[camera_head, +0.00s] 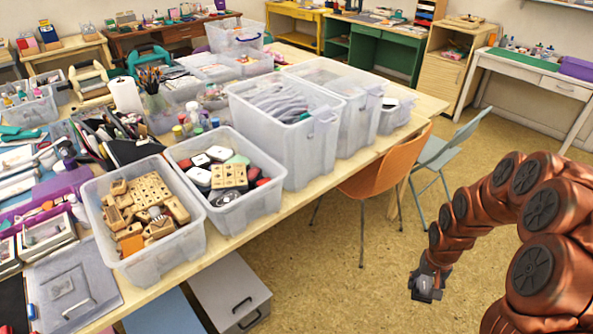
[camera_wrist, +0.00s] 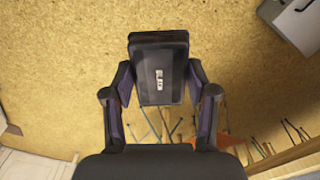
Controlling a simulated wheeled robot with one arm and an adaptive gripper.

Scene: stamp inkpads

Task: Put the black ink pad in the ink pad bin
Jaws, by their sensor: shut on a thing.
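My gripper (camera_wrist: 158,95) is shut on a black ink pad (camera_wrist: 160,55) with a small white label. I hold it in the air over the open floor, clear of the table. In the head view my gripper (camera_head: 428,284) is low at the right, with the dark pad at its tip. The ink pad bin (camera_head: 248,214) is a clear open plastic bin at the table's front edge. It holds white, black, red and green pads and a wooden block with holes. My gripper is well to the right of it and lower in the picture.
A clear bin of wooden stamps (camera_head: 165,262) stands left of the ink pad bin. Tall clear bins (camera_head: 300,150) stand to its right. Grey drawers (camera_head: 228,290) sit below the table.

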